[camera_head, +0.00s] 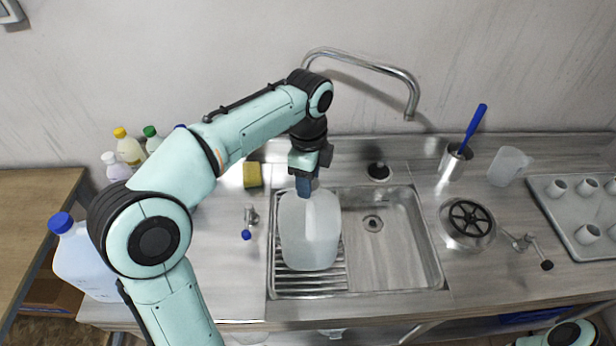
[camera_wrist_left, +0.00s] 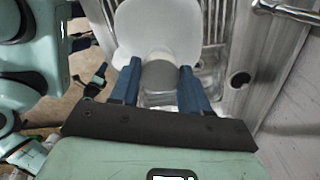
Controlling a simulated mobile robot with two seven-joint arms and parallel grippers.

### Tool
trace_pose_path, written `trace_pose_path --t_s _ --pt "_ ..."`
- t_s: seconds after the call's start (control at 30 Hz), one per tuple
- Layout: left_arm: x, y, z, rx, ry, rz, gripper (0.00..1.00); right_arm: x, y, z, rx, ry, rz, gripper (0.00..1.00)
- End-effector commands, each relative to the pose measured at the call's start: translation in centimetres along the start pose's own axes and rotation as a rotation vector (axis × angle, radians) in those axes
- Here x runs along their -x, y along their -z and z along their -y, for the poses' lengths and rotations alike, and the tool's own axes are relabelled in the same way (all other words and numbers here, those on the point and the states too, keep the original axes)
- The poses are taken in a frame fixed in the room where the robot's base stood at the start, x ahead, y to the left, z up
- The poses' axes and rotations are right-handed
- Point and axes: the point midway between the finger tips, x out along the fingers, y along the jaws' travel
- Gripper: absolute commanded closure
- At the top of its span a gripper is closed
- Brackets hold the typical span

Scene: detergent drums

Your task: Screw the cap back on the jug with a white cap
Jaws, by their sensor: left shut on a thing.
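A large translucent whitish jug (camera_head: 309,235) stands on the ribbed drainboard at the left of the sink. It also shows in the left wrist view (camera_wrist_left: 160,25), with its neck toward my fingers. My left gripper (camera_head: 306,188) is above the jug's top, pointing down. In the left wrist view, the left gripper (camera_wrist_left: 160,80) is shut on a round cap (camera_wrist_left: 159,75), which looks grey in the shade. The cap is at the jug's pale neck; I cannot tell whether it is seated. My right gripper is out of view.
A blue-capped jug (camera_head: 85,262) stands at the front left. Several small bottles (camera_head: 130,150) and a yellow sponge (camera_head: 252,175) are at the back left. A faucet (camera_head: 370,65) arches behind the sink basin (camera_head: 390,255). A brush cup (camera_head: 455,163) and cup tray (camera_head: 575,220) are right.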

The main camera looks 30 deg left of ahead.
Motion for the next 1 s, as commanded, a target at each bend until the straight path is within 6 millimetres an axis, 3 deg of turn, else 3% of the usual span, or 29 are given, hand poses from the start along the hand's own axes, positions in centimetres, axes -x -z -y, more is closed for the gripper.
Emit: trace_pose_path --t_s 0.43,0.7,0.73,0.8,1.0 --pt "-0.34 -0.01 -0.08 -0.096 -0.01 0.002 0.88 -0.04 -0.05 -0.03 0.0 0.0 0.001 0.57" --pt "-0.39 0.02 0.02 -0.456 -0.013 0.002 0.88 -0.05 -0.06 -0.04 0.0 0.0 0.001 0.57" --pt "-0.39 0.03 0.02 -0.461 -0.013 0.002 0.48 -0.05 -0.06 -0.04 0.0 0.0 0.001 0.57" --pt "-0.36 0.03 0.03 -0.456 -0.011 0.001 0.25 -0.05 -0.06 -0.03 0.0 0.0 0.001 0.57" --pt "-0.21 0.02 0.08 -0.453 -0.007 0.002 0.24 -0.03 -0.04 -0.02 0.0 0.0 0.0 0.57"
